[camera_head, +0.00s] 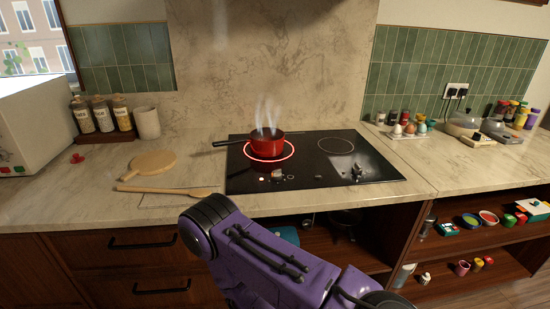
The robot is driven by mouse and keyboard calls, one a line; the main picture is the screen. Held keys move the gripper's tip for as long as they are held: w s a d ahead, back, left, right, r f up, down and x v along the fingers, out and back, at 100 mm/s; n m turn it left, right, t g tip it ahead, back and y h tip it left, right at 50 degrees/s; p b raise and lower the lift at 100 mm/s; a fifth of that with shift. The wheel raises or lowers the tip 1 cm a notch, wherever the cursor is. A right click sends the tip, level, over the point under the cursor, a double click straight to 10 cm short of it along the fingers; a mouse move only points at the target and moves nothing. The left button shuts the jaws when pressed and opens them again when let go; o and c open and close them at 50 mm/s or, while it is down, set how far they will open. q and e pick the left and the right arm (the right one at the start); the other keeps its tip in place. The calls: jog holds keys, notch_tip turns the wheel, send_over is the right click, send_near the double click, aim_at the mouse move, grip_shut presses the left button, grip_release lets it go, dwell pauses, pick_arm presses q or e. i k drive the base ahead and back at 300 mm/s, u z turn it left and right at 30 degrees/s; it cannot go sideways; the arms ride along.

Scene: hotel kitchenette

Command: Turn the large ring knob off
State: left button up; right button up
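The black glass cooktop (315,178) is set in the counter. Its left ring (291,154) glows red, with a steaming red saucepan (267,143) standing on it. The right ring (336,146) is dark and empty. One knob (277,174) stands at the front left of the glass, beside a small red light (262,179). Another knob (357,171) stands at the front right. I cannot read any knob markings. A purple link of my arm crosses the bottom middle, in front of the counter edge. No gripper fingers show.
A wooden spoon (165,191) and a round board (151,162) lie left of the cooktop. Jars (102,115) and a white appliance (35,120) stand farther left. An egg tray (405,132) is to the right. The saucepan handle points left.

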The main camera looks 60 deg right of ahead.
aim_at(276, 175)
jog(key=k, duration=0.3)
jog(key=z, duration=1.2)
